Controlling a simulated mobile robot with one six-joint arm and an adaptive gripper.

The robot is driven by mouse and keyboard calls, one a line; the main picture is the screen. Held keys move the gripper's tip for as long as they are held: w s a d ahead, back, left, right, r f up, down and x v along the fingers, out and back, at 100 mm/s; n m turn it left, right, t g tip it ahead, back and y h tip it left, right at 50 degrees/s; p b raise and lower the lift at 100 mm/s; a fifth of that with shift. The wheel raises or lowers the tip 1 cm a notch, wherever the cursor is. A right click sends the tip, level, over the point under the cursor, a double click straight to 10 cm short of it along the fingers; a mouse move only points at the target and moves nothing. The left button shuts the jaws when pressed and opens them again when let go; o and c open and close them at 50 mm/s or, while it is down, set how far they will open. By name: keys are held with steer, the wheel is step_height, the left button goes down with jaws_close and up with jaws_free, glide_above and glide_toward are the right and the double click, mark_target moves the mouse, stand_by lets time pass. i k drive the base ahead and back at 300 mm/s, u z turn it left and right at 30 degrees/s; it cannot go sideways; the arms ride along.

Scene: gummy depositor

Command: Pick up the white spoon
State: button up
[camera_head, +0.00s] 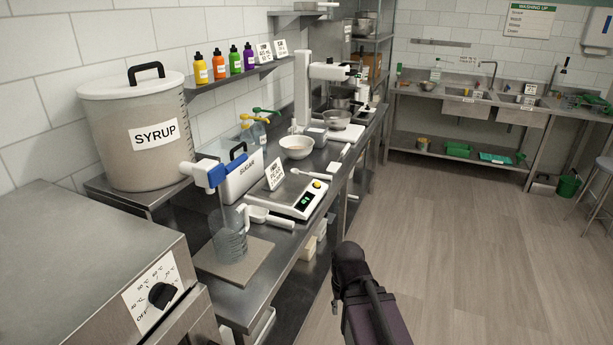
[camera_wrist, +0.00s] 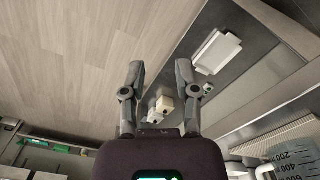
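A small white spoon (camera_head: 303,173) appears to lie on the pan of the white kitchen scale (camera_head: 296,207) on the steel bench. A larger white scoop with a handle (camera_head: 268,217) lies in front of the scale, beside the jug. My gripper (camera_wrist: 159,68) is open and empty in the wrist view, its two fingers spread apart near the bench edge and floor. It touches nothing there. In the head view my dark arm stands off the bench's right side.
A clear jug (camera_head: 229,238) stands under the syrup tank's (camera_head: 143,130) tap. A sugar container (camera_head: 240,177), white bowl (camera_head: 297,147) and label card (camera_head: 274,175) crowd the back of the scale. Cream boxes (camera_head: 308,247) sit below the bench. The floor (camera_head: 455,240) at right is clear.

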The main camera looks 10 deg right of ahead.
mark_target(323, 176)
steer(key=z, duration=0.4)
steer(key=i, duration=1.65)
steer(key=u, duration=0.5)
